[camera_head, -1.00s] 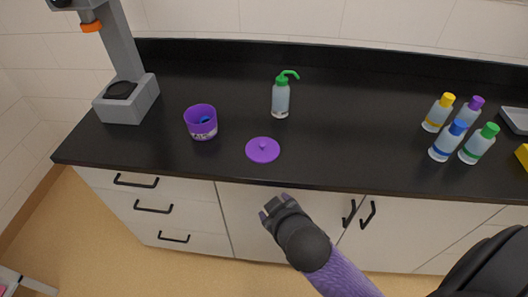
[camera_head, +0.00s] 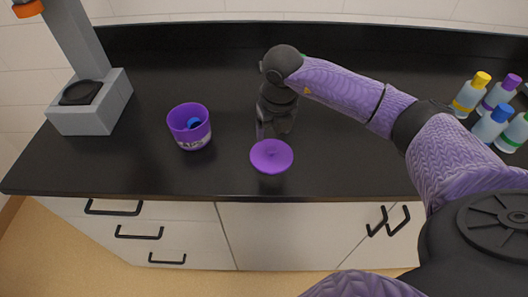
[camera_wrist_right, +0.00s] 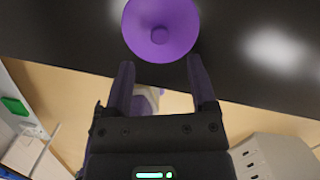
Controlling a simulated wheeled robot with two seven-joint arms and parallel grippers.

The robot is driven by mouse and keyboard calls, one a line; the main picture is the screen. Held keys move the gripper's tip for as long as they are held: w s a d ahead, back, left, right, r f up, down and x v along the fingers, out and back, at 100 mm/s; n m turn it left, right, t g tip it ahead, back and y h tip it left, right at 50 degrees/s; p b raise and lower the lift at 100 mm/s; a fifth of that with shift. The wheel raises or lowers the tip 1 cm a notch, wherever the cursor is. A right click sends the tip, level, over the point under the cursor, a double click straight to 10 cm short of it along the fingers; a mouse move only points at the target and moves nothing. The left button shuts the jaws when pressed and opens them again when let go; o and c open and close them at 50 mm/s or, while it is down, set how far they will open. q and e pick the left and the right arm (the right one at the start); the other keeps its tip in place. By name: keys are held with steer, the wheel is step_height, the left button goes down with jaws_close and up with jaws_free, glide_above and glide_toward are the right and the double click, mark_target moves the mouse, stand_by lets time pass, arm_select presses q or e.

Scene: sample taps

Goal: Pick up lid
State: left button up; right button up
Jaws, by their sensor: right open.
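The purple lid (camera_head: 271,156) lies flat on the black counter near its front edge, with a small knob in its middle. It also shows at the top of the right wrist view (camera_wrist_right: 160,28). My right gripper (camera_head: 268,132) is just behind the lid in the head view, pointing down. In the right wrist view its two fingers (camera_wrist_right: 160,78) are apart with nothing between them, and the lid is beyond the fingertips. A purple cup (camera_head: 189,127) with a blue thing inside stands open to the left of the lid. My left gripper is not in view.
A grey stand (camera_head: 92,100) with a black pad is at the left. Several capped bottles (camera_head: 490,123) stand at the right. The black counter (camera_head: 330,160) is bare to the right of the lid.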

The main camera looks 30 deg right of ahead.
mark_target(272, 148)
steer(key=f, duration=0.2)
steer(key=f+b, duration=0.1)
steer(key=f, duration=0.3)
steer(key=shift+w+f, duration=0.25)
jaws_close()
